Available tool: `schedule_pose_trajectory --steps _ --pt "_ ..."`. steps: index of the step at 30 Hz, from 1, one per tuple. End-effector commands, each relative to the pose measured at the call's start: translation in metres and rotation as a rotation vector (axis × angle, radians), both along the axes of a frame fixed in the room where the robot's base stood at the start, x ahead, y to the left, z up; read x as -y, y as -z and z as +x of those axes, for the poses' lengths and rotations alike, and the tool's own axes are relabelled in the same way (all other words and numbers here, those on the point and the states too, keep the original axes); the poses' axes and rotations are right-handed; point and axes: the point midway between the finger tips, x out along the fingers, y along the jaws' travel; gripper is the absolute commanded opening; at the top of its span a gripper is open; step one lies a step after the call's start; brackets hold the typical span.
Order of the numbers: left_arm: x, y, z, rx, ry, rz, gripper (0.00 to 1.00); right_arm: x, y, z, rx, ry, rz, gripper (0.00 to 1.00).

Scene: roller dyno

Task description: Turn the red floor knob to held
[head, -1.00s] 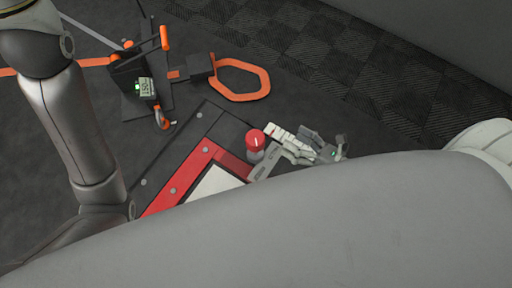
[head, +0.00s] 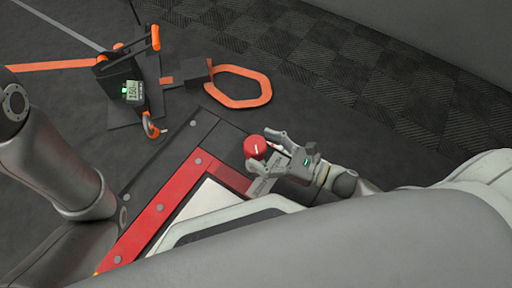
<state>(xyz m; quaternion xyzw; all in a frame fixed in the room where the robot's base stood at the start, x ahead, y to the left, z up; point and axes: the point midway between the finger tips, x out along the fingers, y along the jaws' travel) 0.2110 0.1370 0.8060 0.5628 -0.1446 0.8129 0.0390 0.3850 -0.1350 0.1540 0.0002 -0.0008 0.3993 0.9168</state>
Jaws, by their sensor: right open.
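The red floor knob (head: 255,147) is a round red cap with a white pointer line, standing on the dark plate with a red strip. Its pointer runs roughly up and down in the picture. My right gripper (head: 267,160) is at the knob's right side, with its fingers spread on either side of the knob; I cannot tell whether they touch it. My right arm comes in from the right and covers the lower part of the view. My left arm shows at the left, but its gripper is out of view.
A black device with a small lit display (head: 133,91) and orange handles stands at the upper left. An orange loop (head: 240,103) lies on the floor near it. The red strip (head: 162,208) has grey bolts beside a white panel. Checkered matting (head: 340,70) lies behind.

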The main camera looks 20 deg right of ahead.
Motion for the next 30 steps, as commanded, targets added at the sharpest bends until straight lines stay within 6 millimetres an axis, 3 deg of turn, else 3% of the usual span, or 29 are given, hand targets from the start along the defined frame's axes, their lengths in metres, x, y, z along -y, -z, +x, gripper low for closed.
schedule_pose_trajectory --steps 6,16,27,30 --pt "0.0 0.0 0.001 0.0 0.0 0.0 0.4 -0.015 0.001 0.015 0.0 0.0 0.0 0.74" --pt "0.0 0.0 0.001 0.001 0.0 0.0 0.4 -0.018 0.0 0.017 -0.001 0.001 0.0 0.74" --pt "0.0 0.001 0.0 0.001 0.0 0.001 0.4 -0.018 0.0 0.017 -0.001 0.001 0.0 0.28" --pt "0.0 0.001 0.0 0.001 0.0 0.001 0.4 -0.018 0.0 0.017 -0.001 -0.002 0.0 0.28"
